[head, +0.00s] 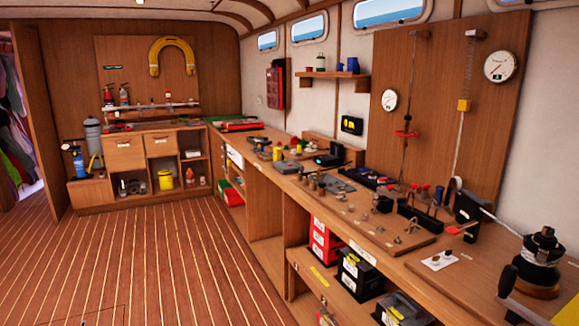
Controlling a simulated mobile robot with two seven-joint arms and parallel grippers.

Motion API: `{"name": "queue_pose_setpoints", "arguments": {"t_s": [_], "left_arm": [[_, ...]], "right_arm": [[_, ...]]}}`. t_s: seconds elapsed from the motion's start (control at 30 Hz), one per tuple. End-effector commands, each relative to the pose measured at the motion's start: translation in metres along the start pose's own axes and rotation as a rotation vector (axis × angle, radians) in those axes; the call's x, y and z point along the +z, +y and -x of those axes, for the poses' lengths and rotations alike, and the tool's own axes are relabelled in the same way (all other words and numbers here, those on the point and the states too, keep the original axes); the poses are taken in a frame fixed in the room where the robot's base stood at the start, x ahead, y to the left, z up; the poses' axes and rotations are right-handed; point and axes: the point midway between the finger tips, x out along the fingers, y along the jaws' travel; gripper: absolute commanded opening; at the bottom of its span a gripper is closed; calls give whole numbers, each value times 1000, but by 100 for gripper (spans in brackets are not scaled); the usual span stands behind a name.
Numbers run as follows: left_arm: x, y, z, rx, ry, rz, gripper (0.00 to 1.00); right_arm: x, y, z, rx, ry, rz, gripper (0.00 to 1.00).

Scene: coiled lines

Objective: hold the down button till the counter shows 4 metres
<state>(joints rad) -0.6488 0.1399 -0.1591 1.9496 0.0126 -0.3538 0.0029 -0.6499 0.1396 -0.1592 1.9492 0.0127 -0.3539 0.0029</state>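A small black box with a yellow-lit face (351,125) hangs on the white wall above the bench. It may be the counter, but its figures are too small to read. I cannot pick out the down button at this size. A black winch-like drum (540,260) stands on the bench at the lower right, with a dark handle beside it. Neither of my grippers is in view.
A long wooden bench (470,285) runs along the right wall, crowded with small tools and fittings. Two round dials (500,67) (389,100) are on the brown wall panel. Batteries (357,276) sit beneath the bench. The plank floor (150,270) at left is clear.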

Motion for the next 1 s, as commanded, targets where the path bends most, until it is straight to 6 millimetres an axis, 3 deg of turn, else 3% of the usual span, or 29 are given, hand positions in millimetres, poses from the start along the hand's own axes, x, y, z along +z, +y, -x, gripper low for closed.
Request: {"name": "queue_pose_setpoints", "arguments": {"t_s": [0.27,0.4,1.0], "left_arm": [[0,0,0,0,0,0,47],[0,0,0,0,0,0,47],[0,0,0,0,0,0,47]], "right_arm": [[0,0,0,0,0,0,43],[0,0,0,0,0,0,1],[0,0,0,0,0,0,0]]}}
